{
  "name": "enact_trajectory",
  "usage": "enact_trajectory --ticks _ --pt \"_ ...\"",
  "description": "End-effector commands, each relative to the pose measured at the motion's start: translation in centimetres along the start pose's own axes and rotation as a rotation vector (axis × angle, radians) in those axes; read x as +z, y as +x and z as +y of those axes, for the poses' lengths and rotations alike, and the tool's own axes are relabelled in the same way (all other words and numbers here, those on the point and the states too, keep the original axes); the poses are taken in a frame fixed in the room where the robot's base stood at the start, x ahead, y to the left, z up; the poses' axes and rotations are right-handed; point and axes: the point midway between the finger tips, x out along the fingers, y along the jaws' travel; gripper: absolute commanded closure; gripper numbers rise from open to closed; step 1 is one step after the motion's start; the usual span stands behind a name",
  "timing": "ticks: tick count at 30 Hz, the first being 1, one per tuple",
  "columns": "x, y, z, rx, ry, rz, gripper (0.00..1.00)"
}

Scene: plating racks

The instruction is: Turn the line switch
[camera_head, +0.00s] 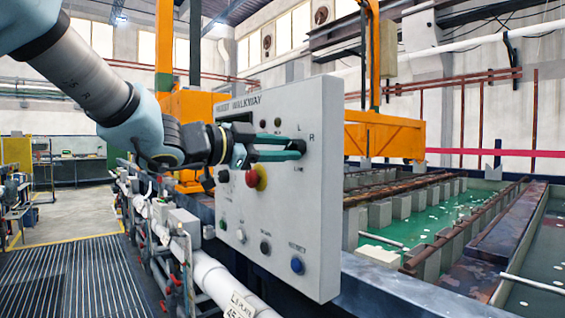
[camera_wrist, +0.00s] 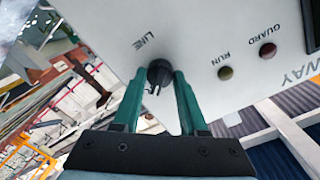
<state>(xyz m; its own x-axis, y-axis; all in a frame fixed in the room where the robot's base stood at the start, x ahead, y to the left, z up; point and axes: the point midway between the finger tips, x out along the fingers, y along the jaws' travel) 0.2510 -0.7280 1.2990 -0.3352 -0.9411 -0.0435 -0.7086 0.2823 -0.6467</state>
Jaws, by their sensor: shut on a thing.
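The line switch (camera_wrist: 159,73) is a black round knob beside the label LINE on a light grey control panel (camera_head: 315,220). My gripper (camera_wrist: 160,82) has its two green fingers on either side of the knob, shut on it. The letters L and R show above and to the right of the fingertips.
A red emergency button (camera_head: 253,178) with a yellow collar sits just below my gripper. Several other buttons are lower, including a blue one (camera_head: 297,265). Two small lamps (camera_wrist: 225,73) are near the knob. Green-liquid tanks (camera_head: 420,225) lie behind to the right; pipes run left of the panel.

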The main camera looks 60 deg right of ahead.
Motion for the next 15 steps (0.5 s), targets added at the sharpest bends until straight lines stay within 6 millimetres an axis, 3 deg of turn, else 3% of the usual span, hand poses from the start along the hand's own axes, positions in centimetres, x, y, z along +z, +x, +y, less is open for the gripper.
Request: enact_trajectory --ticks 15 --pt "0.01 0.01 0.04 -0.001 0.160 -0.009 1.00"
